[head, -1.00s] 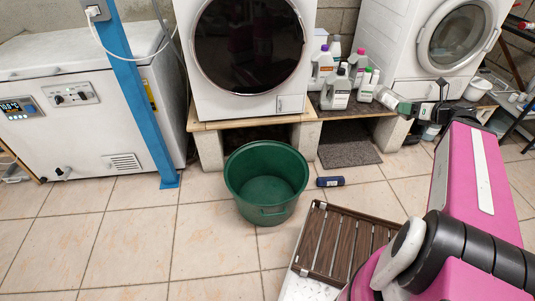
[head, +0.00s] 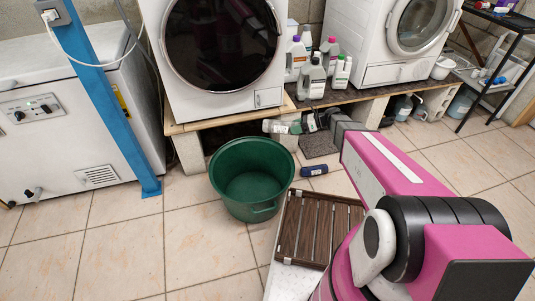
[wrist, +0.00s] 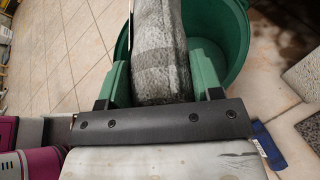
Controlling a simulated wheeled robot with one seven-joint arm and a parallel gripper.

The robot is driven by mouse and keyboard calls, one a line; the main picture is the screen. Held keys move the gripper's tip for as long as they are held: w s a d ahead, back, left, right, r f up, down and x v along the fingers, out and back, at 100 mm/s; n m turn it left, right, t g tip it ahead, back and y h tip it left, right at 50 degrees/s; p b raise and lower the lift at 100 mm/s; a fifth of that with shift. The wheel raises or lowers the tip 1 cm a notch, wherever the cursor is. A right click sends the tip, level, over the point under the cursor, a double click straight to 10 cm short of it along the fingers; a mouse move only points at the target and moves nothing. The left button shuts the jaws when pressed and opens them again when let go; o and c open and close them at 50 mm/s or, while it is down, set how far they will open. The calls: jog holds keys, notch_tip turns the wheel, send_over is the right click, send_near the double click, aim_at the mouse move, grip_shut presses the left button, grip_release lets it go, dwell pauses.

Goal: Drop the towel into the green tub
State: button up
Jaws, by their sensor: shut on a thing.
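The towel is a grey, textured roll with a paler band. It shows large in the wrist view (wrist: 160,55) and small in the head view (head: 268,126). My gripper (head: 286,127) is shut on it, with a green finger on each side in the wrist view (wrist: 163,80). The green tub (head: 250,212) is round and open and stands on the tiles in front of the washer. Its inside looks empty in the head view. In the wrist view the tub (wrist: 240,45) lies beyond and below the towel, which partly hides it. In the head view the towel is near the tub's far right rim, held above it.
A slatted brown rack (head: 318,228) lies right of the tub, by my arm. A dark blue cylinder (head: 313,170) lies on the floor. Several bottles (head: 318,75) stand on the plinth beside the washer (head: 220,45). A blue post (head: 105,100) stands left. Floor tiles at front left are clear.

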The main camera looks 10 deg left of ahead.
jog(key=s+a+f+n+g+h, duration=0.1)
jog(key=s+a+f+n+g, duration=0.1)
jog(key=a+f, duration=0.4)
jog(key=s+a+f+n+g, duration=0.2)
jog(key=a+f, duration=0.4)
jog(key=f, duration=0.8)
jog(key=shift+s+f+g+h, duration=0.15)
jog(key=shift+s+g+h, duration=0.25)
jog(key=shift+s, duration=0.45)
jog(key=o, duration=1.1)
jog(key=v, duration=1)
jog(key=shift+w+d+r, duration=0.1)
jog(key=shift+d+r, duration=0.1)
jog(key=shift+d, duration=0.1)
